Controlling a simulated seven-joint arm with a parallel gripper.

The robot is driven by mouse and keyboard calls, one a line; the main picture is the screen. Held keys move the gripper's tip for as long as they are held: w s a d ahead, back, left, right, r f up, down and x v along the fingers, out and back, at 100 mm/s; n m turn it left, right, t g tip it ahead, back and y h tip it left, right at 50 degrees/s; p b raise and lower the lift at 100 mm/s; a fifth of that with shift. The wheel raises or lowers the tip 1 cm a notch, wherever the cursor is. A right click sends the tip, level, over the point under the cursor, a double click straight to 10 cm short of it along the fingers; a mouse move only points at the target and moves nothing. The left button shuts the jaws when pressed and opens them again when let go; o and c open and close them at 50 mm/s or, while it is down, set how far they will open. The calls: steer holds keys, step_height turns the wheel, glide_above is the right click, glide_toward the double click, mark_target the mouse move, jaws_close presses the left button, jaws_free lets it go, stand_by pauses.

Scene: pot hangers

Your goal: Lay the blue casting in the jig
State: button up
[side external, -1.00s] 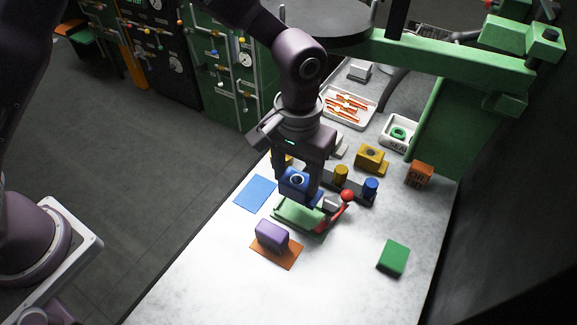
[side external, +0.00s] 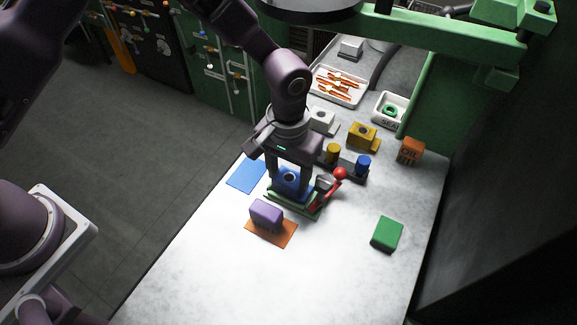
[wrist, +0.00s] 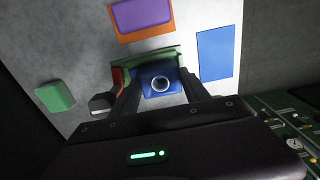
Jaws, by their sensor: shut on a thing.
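The blue casting (side external: 291,181), a block with a round hole in its top, is between the fingers of my gripper (side external: 290,186), which is shut on it. It also shows in the wrist view (wrist: 160,84). The casting is level and low over the green jig (side external: 284,204), down between its raised edges. Whether its underside touches the jig floor is hidden. The jig's green wall (wrist: 150,54) shows beside the casting in the wrist view. The jig's clamp lever with a red ball (side external: 340,173) stands at its right side, close to my right finger.
A purple block (side external: 266,213) stands on an orange mat (side external: 275,236) in front. A blue mat (side external: 246,175) lies empty to the left. Yellow and blue pegs (side external: 363,165) stand in a dark rack behind. A green block (side external: 387,233) is at right; the front bench is clear.

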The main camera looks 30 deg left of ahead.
steer(key=shift+f, duration=0.3)
stand_by(0.4)
steer(key=o, duration=1.7)
